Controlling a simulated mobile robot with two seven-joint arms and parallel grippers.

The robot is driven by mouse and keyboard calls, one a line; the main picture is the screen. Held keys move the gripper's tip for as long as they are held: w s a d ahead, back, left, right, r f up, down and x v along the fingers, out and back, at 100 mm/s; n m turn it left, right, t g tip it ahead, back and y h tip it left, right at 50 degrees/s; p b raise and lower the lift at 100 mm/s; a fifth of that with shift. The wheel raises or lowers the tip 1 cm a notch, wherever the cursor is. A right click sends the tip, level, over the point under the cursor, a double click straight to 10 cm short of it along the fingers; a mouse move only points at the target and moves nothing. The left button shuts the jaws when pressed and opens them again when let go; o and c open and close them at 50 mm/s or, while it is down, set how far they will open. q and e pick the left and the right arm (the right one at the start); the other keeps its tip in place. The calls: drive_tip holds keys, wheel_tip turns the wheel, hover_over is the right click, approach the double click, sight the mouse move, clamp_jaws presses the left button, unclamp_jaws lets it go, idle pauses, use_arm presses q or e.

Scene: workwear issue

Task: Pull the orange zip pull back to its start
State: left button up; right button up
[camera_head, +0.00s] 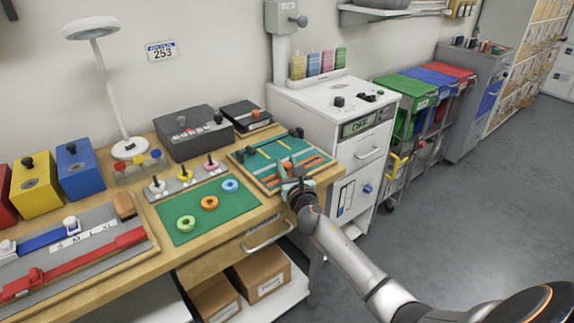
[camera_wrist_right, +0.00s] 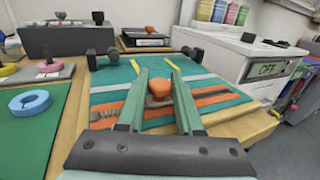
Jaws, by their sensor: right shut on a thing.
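The zip board (camera_head: 246,171) is a teal panel with orange and pale bands, lying at the right end of the workbench. My right gripper (camera_head: 292,180) is over its front part. In the right wrist view its two green fingers (camera_wrist_right: 159,84) stand on either side of the orange zip pull (camera_wrist_right: 158,88), shut on it. The pull has a rounded orange knob on a grey base, on the orange band (camera_wrist_right: 213,100) of the board. My left gripper is not in view.
Dark knobs (camera_wrist_right: 192,54) stand at the board's back edge. A green mat (camera_head: 185,237) with several coloured rings lies to the left. A white cabinet (camera_head: 385,105) stands close on the right. A grey control box (camera_head: 190,132) is behind.

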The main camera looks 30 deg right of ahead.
clamp_jaws()
idle(0.9)
